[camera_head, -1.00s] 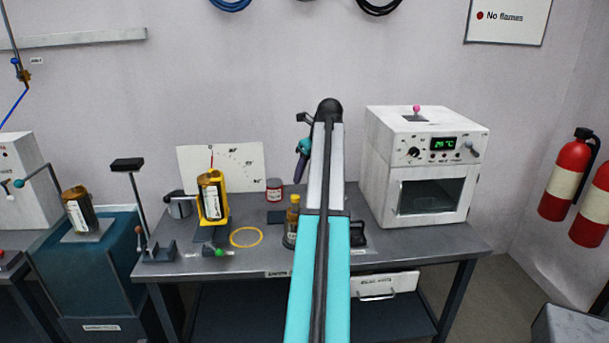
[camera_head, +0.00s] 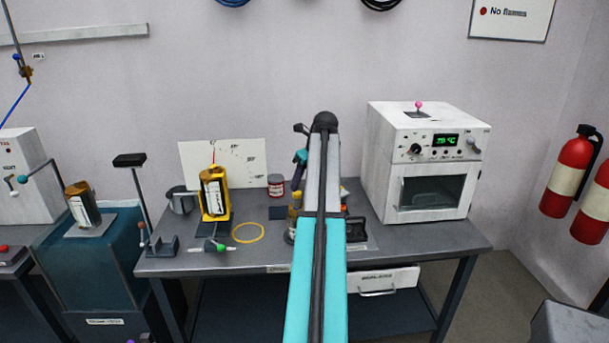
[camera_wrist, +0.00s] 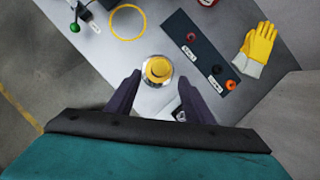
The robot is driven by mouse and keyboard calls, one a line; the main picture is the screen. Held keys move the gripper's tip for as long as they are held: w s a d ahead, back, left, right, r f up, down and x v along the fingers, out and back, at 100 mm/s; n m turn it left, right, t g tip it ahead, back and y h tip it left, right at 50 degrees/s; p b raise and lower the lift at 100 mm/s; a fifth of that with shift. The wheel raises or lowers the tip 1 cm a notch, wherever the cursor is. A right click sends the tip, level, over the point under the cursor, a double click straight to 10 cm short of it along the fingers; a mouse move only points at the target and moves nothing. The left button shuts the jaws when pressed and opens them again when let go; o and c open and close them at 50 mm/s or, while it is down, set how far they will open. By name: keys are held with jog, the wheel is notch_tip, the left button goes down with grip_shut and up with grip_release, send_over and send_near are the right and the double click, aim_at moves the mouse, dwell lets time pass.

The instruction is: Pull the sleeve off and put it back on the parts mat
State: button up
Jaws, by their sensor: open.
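My gripper (camera_wrist: 160,82) is open and points down, with its two dark fingers on either side of a yellow-capped bottle (camera_wrist: 158,70). I cannot tell whether they touch it. In the head view the bottle (camera_head: 295,208) is partly hidden by my arm. A dark mat (camera_wrist: 205,52) with white labels lies to the right in the wrist view. I cannot tell which part is the sleeve.
A yellow glove (camera_wrist: 258,44) lies beyond the mat. A yellow ring (camera_head: 248,233) and a green-ended part (camera_head: 211,246) lie left of the bottle. A yellow stand (camera_head: 215,195) holds a canister. A white oven (camera_head: 425,165) stands on the right.

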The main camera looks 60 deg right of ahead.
aim_at(297, 192)
jog(key=shift+p+x, duration=0.6)
jog(key=shift+x, duration=3.5)
grip_shut()
jog(key=shift+r+p, duration=0.75)
jog(key=shift+p, duration=0.05)
jog(key=shift+r+p, duration=1.65)
jog(key=shift+r, duration=0.55)
